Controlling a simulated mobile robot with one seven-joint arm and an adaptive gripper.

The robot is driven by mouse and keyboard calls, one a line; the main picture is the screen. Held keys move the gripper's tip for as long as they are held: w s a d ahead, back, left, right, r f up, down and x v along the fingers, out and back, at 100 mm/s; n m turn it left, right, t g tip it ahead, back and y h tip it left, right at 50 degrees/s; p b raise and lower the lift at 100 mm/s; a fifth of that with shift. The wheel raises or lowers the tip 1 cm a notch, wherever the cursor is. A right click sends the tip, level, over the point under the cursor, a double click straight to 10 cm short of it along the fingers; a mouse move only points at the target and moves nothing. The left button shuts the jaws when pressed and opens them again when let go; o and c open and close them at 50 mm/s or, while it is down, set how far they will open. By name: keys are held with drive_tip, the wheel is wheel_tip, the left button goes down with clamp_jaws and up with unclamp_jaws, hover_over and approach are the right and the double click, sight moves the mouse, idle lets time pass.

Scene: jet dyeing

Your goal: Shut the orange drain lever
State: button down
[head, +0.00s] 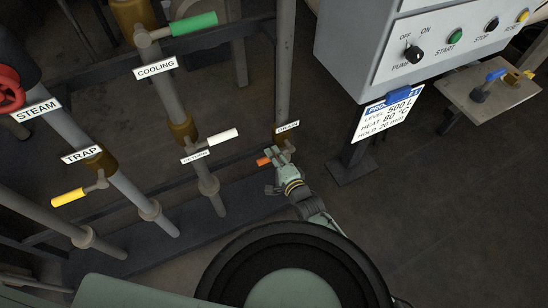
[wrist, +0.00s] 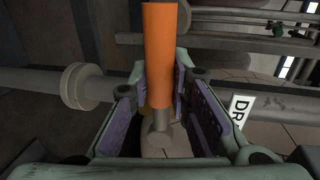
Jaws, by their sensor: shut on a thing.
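The orange drain lever (head: 263,161) shows in the head view below the DRAIN sign (head: 287,127), to the left of my gripper (head: 274,160). In the wrist view the lever's orange sleeve (wrist: 160,50) runs from the top of the picture down between the two purple-padded fingers of my gripper (wrist: 162,92). The gripper is shut on the lever. The lever's grey stem and round hub (wrist: 165,145) show below the sleeve. In the head view my gripper hides part of the lever and its valve.
Pipes with a white RETURN lever (head: 222,137), a yellow TRAP lever (head: 68,198) and a green COOLING lever (head: 194,25) stand to the left. A control box (head: 400,45) is at the upper right.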

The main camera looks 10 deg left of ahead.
drive_tip(key=shift+w+r, duration=0.1)
drive_tip(key=shift+r, duration=0.1)
drive_tip(key=c, duration=1.5)
unclamp_jaws()
drive_tip(key=shift+f, duration=0.1)
drive_tip(key=shift+o, duration=0.2)
drive_tip(key=shift+d, duration=0.1)
drive_tip(key=v, duration=1.2)
